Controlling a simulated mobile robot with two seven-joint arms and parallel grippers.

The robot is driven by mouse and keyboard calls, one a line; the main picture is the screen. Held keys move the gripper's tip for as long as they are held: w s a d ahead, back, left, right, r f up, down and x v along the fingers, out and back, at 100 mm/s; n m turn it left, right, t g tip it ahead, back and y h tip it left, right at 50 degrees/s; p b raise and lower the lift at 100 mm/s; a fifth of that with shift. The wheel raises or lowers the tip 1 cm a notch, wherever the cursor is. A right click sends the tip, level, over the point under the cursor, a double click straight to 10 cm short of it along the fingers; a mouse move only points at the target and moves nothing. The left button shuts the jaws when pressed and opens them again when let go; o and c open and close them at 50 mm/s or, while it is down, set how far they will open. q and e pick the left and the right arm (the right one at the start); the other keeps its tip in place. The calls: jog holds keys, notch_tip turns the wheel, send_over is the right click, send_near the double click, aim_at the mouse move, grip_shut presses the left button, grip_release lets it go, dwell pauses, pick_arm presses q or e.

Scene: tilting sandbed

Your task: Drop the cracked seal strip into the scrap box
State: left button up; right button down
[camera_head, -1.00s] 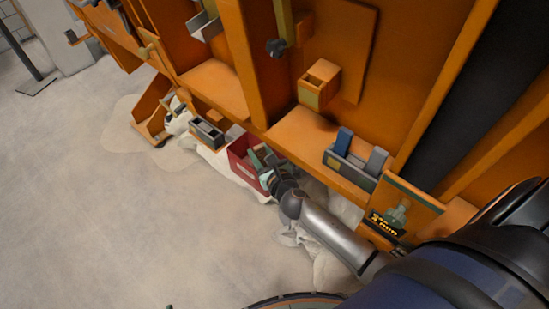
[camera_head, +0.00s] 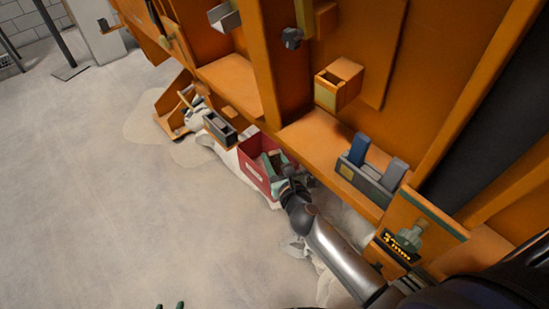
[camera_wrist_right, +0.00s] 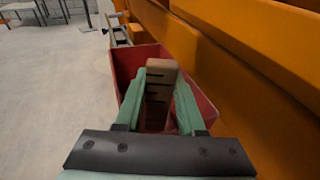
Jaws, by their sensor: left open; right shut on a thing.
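The red scrap box (camera_head: 252,174) stands low beside the orange machine, and it fills the middle of the right wrist view (camera_wrist_right: 126,62). My right gripper (camera_head: 268,160) is at the box's opening. In the right wrist view its green fingers (camera_wrist_right: 160,84) are shut on the cracked seal strip (camera_wrist_right: 160,92), a brownish strip with dark cracks across it. The strip is over or inside the box opening; its exact depth is unclear. Only the fingertips of my left gripper (camera_head: 170,306) show at the bottom edge of the head view, apart and empty.
A grey open bin (camera_head: 219,131) sits left of the red box. A grey holder with blue and grey blocks (camera_head: 369,178) is on the orange ledge at right. Pale sand spills along the machine's base.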

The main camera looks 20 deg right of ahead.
jog(key=shift+s+f+b, duration=0.1)
jog(key=shift+f+b, duration=0.25)
jog(key=shift+f, duration=0.2)
jog(key=c, duration=0.8)
grip_release()
jog(key=shift+f, duration=0.15)
jog(key=shift+r+p, duration=0.5)
jog(key=shift+p, duration=0.05)
jog(key=shift+s+r, duration=0.1)
jog(key=shift+s, duration=0.2)
jog(key=d+v, duration=0.1)
jog(key=v, duration=1)
jog(key=s+f+m+g+y, duration=0.1)
jog(key=s+f+m, duration=0.3)
jog(key=m, duration=0.7)
jog(key=s+a+f+m+g+y, duration=0.1)
jog(key=s+f+m+g, duration=0.2)
jog(key=m, duration=0.8)
jog(key=s+a+f+m+g+y, duration=0.1)
jog(key=s+f+m, duration=0.4)
jog(key=m, duration=0.6)
jog(key=shift+s+a+f+g, duration=0.15)
jog(key=shift+f+g, duration=0.2)
jog(key=shift+f, duration=0.2)
jog(key=shift+s+a+f+g, duration=0.1)
jog(key=shift+f+g, duration=0.25)
jog(key=shift+f, duration=0.25)
